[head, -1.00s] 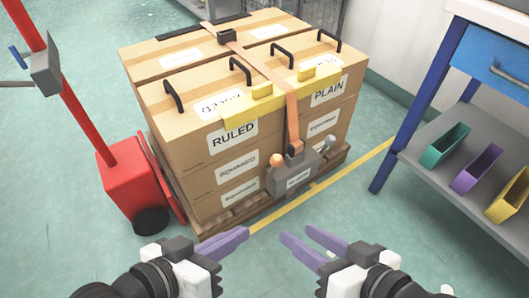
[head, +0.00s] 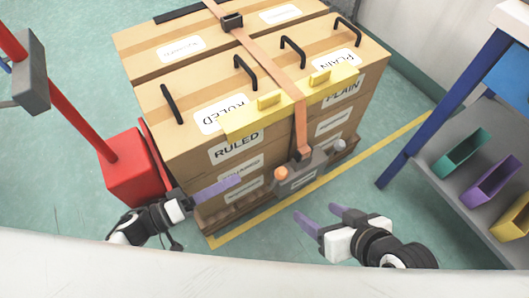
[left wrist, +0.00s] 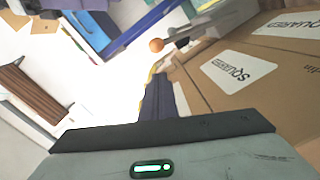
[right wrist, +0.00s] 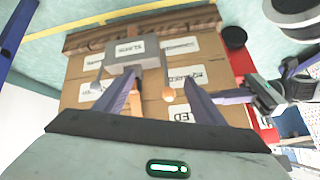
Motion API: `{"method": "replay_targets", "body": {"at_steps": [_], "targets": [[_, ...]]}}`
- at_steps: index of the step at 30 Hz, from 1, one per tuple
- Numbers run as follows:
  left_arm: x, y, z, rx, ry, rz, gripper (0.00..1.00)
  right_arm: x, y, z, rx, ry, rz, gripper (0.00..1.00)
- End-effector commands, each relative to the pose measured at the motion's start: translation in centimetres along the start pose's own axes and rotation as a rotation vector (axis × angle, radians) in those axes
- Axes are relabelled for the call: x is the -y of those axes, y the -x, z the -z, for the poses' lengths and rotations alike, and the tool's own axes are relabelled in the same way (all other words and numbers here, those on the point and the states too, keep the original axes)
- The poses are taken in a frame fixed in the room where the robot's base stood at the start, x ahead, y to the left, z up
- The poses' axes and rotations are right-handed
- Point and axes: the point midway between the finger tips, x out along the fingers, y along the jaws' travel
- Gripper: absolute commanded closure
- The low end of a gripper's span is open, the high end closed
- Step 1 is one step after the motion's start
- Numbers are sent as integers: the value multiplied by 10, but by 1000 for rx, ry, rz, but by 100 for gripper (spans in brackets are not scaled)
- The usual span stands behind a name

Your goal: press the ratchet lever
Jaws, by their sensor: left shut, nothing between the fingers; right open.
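The ratchet (head: 303,176) is a grey block on the front of the strapped carton stack. Its orange-knobbed lever (head: 281,173) is at its left. The knob also shows in the left wrist view (left wrist: 156,45) and the right wrist view (right wrist: 168,97). An orange strap (head: 302,125) runs down into the ratchet. My left gripper (head: 238,180) is shut and empty, left of the orange knob and apart from it, near the carton front. My right gripper (head: 316,212) is open and empty, in front of and below the ratchet.
Cartons (head: 180,100) with black handles and a yellow edge guard (head: 290,103) stand on a wooden pallet (head: 225,212). A red jack (head: 128,168) is at left. A blue-legged bench (head: 405,150) with coloured bins is at right. Floor between pallet and bench is clear.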

Motion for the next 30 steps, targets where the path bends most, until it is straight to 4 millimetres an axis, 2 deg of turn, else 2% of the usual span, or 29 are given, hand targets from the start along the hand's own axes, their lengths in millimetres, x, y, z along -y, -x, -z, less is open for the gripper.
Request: {"method": "replay_targets", "body": {"at_steps": [3, 14, 17, 30], "targets": [[1, 5, -7, 35, 33, -16, 100, 0, -1, -1, 2, 2, -1, 37], [1, 2, -7, 36, 36, -19, 100, 0, -1, -1, 0, 1, 0, 37], [1, -8, -7, 34, 34, -20, 100, 1, -2, 0, -9, -1, 5, 37], [0, -81, -10, 33, 34, -20, 100, 12, -1, 14, -87, -25, 54, 37]]}}
